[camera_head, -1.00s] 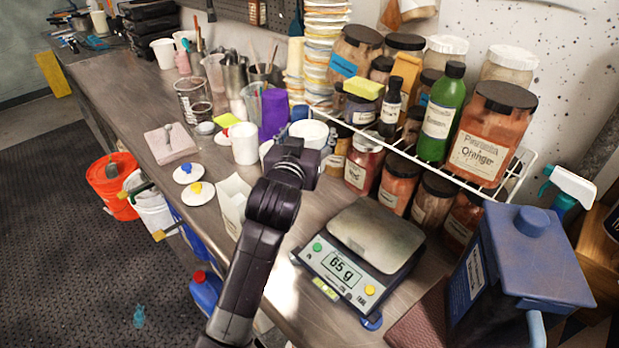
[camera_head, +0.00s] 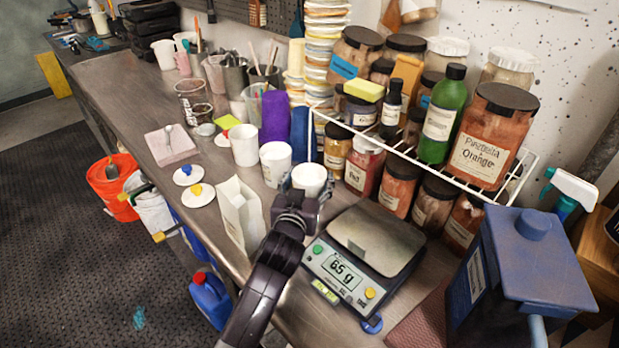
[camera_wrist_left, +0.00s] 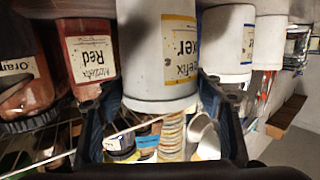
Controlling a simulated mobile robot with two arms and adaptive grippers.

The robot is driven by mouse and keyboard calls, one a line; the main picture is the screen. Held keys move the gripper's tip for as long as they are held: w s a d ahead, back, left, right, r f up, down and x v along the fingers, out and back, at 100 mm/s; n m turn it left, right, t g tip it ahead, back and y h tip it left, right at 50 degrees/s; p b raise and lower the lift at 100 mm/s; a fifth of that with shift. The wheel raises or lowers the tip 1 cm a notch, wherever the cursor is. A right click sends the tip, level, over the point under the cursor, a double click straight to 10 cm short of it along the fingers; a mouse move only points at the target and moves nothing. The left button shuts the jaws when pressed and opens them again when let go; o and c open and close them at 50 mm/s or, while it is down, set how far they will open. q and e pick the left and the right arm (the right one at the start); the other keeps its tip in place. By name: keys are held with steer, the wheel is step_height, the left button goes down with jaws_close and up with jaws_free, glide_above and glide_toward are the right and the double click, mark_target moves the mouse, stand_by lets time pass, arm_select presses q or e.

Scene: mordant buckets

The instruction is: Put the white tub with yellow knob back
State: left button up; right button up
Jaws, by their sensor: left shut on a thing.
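My left gripper (camera_head: 306,197) is shut on a white tub (camera_head: 309,177), upright and open-topped, above or on the bench beside the scale; I cannot tell whether it touches the bench. In the left wrist view the held tub (camera_wrist_left: 165,55) sits between the fingers, with a yellow-edged label. Two similar white tubs (camera_head: 244,146) (camera_head: 276,164) stand to its left. A white lid with a yellow knob (camera_head: 196,194) lies flat on the bench, apart from the tubs. A white lid with a blue knob (camera_head: 187,174) lies just behind it. My right gripper is out of view.
A digital scale (camera_head: 362,255) stands right of the gripper. A white paper bag (camera_head: 240,212) stands to its left. A wire rack (camera_head: 440,172) with jars above and below is behind. A blue container (camera_head: 525,265) stands at right. Bare bench lies around the lids.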

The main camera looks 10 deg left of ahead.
mark_target(306, 187)
arm_select(q)
steer(key=o, duration=1.2)
steer(key=shift+f, duration=0.1)
steer(key=shift+c, duration=0.2)
steer(key=shift+s, duration=0.15)
steer(key=s, duration=0.3)
steer(key=s+r+b, duration=0.1)
steer(key=s, duration=0.3)
steer(key=shift+s+r, duration=0.1)
steer(key=shift+r, duration=0.1)
